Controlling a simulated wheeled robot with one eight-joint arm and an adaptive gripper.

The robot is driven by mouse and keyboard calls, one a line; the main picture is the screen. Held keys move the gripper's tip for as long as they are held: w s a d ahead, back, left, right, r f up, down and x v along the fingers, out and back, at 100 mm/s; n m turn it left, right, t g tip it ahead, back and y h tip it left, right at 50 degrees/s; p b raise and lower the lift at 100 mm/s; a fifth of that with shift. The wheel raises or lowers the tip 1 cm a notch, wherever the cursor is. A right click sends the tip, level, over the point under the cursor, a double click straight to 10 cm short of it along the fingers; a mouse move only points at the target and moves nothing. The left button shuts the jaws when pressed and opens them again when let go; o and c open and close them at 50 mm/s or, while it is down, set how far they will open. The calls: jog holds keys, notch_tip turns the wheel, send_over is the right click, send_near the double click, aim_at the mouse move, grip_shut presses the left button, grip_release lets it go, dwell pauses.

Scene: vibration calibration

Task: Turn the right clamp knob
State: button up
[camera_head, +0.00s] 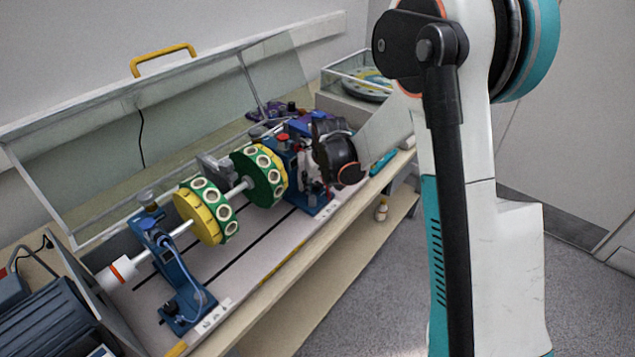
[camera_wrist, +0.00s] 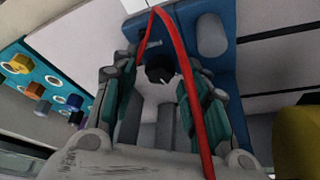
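The right blue support (camera_head: 312,195) of the shaft rig stands at the right end of the rotor, with a small red part (camera_head: 283,138) near its top. My gripper (camera_head: 335,160) is at this support's right side and covers part of it. In the wrist view my gripper (camera_wrist: 160,100) has its two teal-padded fingers spread apart. A dark knob-like part (camera_wrist: 160,68) shows between and beyond them, in front of the blue support (camera_wrist: 212,75). I cannot tell whether the fingers touch it. A red cable (camera_wrist: 178,60) crosses the view close to the right finger.
The rotor carries a yellow-green disc (camera_head: 205,212) and a green disc (camera_head: 262,175). A raised clear cover (camera_head: 80,140) with a yellow handle stands behind. Coloured fittings (camera_wrist: 42,90) lie left in the wrist view.

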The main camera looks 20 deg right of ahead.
dwell(0.3)
jog(key=v, duration=1.2)
